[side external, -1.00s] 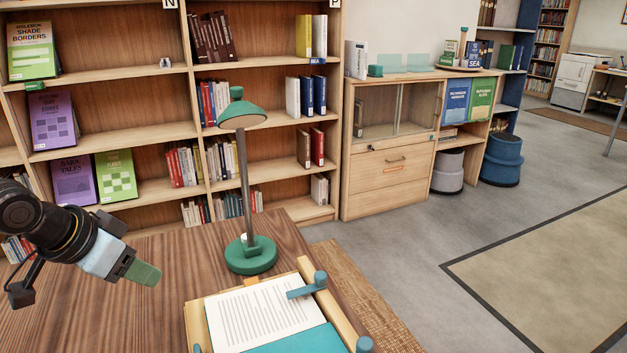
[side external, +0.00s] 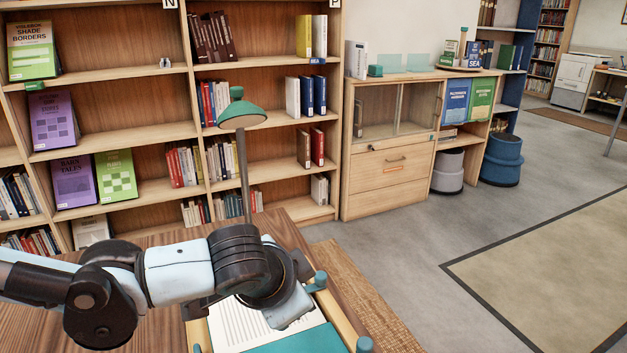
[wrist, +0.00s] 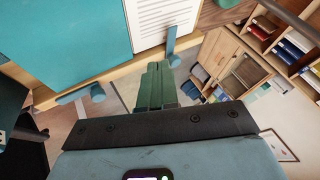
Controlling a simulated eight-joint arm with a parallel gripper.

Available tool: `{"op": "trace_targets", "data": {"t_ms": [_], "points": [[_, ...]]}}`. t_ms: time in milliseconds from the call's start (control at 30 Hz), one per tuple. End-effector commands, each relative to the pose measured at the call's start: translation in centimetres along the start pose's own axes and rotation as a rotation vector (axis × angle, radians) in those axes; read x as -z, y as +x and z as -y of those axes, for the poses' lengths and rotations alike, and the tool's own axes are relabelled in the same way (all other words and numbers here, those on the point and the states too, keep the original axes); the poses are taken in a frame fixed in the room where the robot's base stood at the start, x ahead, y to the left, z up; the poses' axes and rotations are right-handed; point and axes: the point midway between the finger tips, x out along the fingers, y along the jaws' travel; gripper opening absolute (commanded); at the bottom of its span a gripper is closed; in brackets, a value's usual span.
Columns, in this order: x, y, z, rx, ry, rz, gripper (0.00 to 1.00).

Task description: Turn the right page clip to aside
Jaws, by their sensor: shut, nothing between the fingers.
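A blue page clip (wrist: 172,44) in the wrist view has its arm reaching over the edge of the white text page (wrist: 160,18). Its knob (side external: 318,281) shows in the side view just right of my wrist, which hides most of the page. A second blue clip (wrist: 80,95) lies further left along the stand's edge, by the teal cover (wrist: 65,45). My gripper (wrist: 157,68) is shut and empty. Its green fingertips are close to the base of the first clip; I cannot tell if they touch. In the side view my fingers are hidden behind my wrist.
A green desk lamp (side external: 241,115) stands on the wooden table (side external: 160,337) behind my wrist, its base hidden by my arm. A wooden edge bar (side external: 340,322) of the stand holds another blue knob (side external: 364,345) at the front. Bookshelves (side external: 255,175) stand behind.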

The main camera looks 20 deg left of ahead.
Motion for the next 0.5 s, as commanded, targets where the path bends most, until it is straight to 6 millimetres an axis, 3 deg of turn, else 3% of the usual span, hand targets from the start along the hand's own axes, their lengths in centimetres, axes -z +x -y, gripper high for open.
{"op": "trace_targets", "data": {"t_ms": [300, 500], "points": [[0.0, 5.0, 0.1, 0.000, -0.003, 0.001, 0.00], [0.0, 7.4, 0.1, -0.001, -0.003, 0.000, 0.00]]}}
